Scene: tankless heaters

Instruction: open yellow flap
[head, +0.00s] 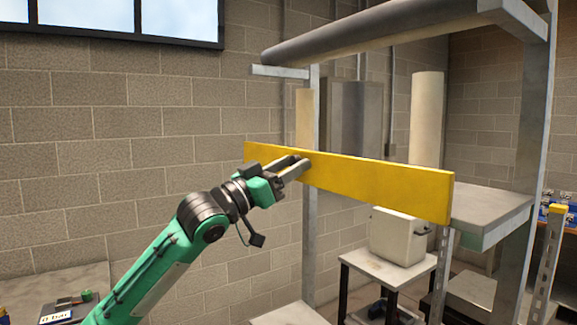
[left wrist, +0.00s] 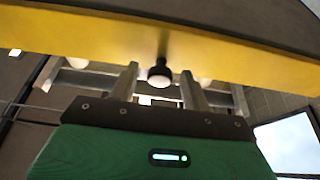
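The yellow flap (head: 375,182) is a long board running across the front of a metal frame in the head view. In the left wrist view the flap (left wrist: 230,52) crosses the top, with a small black knob (left wrist: 160,74) sticking out from it. My left gripper (head: 300,166) is at the flap's left part in the head view. In the left wrist view my left gripper (left wrist: 160,86) is open, its two fingers on either side of the knob with small gaps. I cannot tell whether the fingertips touch the flap. My right gripper is not in view.
A grey roller bar (head: 365,38) spans the frame above the flap. A metal shelf (head: 490,212) is at the flap's right end. A white box (head: 398,236) stands on a small table below. A block wall (head: 110,130) is behind; the space left of the flap is clear.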

